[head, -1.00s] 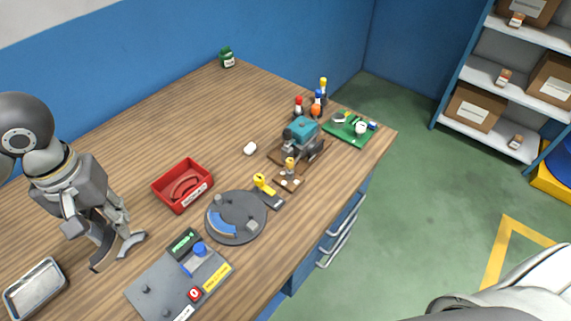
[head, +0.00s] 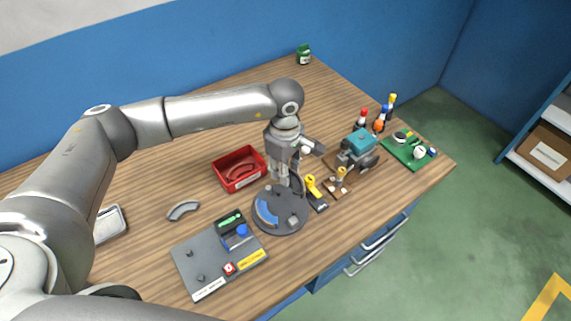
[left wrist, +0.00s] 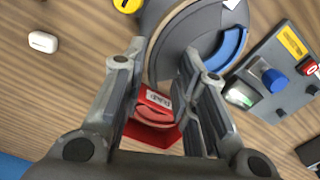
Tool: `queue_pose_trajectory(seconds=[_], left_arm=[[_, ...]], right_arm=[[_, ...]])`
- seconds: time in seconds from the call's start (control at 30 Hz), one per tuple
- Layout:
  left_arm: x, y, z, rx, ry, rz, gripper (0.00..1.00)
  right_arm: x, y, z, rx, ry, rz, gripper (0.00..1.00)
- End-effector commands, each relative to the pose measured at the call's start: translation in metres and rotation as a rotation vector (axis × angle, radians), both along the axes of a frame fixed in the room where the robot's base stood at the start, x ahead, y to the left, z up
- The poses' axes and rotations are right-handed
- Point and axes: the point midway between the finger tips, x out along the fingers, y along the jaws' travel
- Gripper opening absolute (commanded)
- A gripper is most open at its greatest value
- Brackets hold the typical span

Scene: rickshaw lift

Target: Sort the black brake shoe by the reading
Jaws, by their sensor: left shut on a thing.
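My left gripper (head: 283,176) is shut on the black brake shoe (head: 299,185), a dark curved piece at the back edge of the round grey turntable (head: 279,226). I cannot tell whether the shoe touches the turntable. In the left wrist view, my fingers (left wrist: 163,65) stand over the turntable's edge. The turntable carries a blue arc (head: 263,213) and a small grey block (head: 293,221). A grey tester plate (head: 205,262) with a green display (head: 230,220) and blue knob lies in front; its reading is too small to read. My right gripper is not in view.
A red bin (head: 225,172) with a red curved piece stands behind left of the turntable. A grey shoe (head: 183,210) lies on the table, and a metal tray (head: 110,224) is at the left. A yellow-handled tool (head: 312,186) and a teal-topped vice (head: 360,145) are right.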

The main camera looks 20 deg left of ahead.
Motion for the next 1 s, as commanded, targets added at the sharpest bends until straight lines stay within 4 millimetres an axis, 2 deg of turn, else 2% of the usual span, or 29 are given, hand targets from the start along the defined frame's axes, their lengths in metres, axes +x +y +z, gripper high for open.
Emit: queue_pose_trajectory(seconds=[0.27, 0.63, 0.8, 1.0], left_arm=[[0.001, -0.001, -0.012, -0.001, 0.000, 0.017, 0.00], [0.000, -0.001, -0.046, -0.002, 0.002, 0.016, 0.00], [0.001, -0.001, -0.062, -0.001, -0.001, 0.015, 0.00], [0.001, 0.000, -0.068, -0.001, -0.001, 0.015, 0.00]], right_arm=[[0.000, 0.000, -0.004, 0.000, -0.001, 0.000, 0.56], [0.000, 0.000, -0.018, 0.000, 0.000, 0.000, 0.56], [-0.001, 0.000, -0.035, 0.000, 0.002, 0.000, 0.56], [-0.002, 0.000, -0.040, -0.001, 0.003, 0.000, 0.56]])
